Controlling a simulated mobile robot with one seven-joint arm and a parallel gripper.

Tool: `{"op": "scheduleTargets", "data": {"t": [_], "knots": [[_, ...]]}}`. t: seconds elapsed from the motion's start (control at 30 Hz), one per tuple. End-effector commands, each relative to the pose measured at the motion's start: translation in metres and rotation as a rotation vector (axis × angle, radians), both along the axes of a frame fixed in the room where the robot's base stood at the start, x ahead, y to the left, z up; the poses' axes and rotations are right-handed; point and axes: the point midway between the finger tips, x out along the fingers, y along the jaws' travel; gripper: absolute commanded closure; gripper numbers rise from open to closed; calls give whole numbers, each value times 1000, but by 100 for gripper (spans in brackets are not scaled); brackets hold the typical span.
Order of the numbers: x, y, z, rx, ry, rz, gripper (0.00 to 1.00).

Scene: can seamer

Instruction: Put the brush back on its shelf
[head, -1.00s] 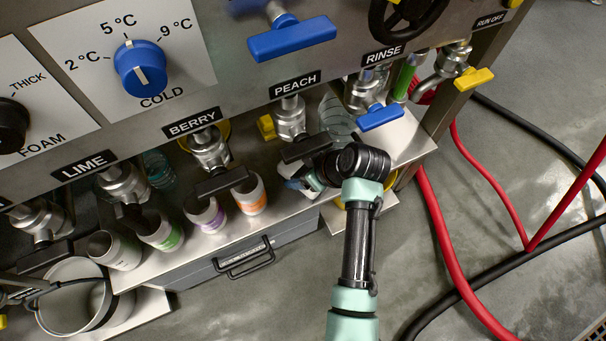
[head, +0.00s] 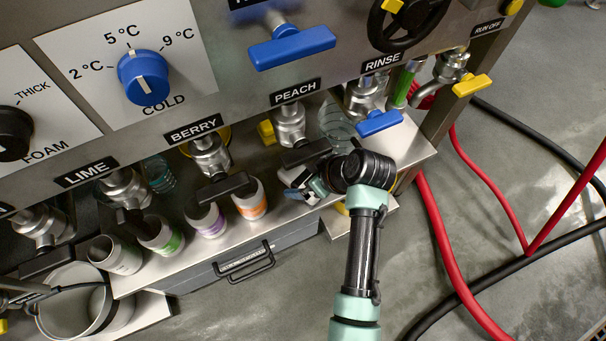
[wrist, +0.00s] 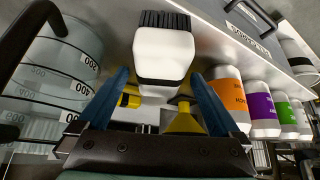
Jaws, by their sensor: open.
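The brush (wrist: 164,55) has a white block body and black bristles. In the wrist view it lies between and just beyond the blue fingers of my gripper (wrist: 160,78), bristles pointing away from me. The fingers are apart, one on each side of it, with a visible gap. In the head view my gripper (head: 312,186) is at the steel shelf (head: 190,262), under the PEACH tap. A white and black part, probably the brush (head: 292,176), shows beside it there; my wrist hides much of that spot.
Several labelled bottles (head: 250,200) stand on the shelf to the left. A clear measuring jug (head: 338,122) stands close behind my gripper; it fills the left of the wrist view (wrist: 50,75). A yellow funnel (wrist: 187,120) is near the fingers. Taps hang above; a drawer handle (head: 243,262) projects below.

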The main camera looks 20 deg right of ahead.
Motion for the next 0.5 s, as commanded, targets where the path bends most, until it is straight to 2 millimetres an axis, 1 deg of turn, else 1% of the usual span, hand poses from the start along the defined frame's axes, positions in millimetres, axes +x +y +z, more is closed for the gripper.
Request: {"op": "scheduleTargets", "data": {"t": [0.03, 0.2, 0.3, 0.4, 0.5], "knots": [[-5, -3, 15, -1, -1, -2, 0], [-24, -11, 48, 0, -2, -2, 0], [-34, -16, 64, 0, -2, -2, 0], [-42, -20, 76, -1, -2, -1, 0], [-47, -22, 84, 0, -1, -1, 0]]}}
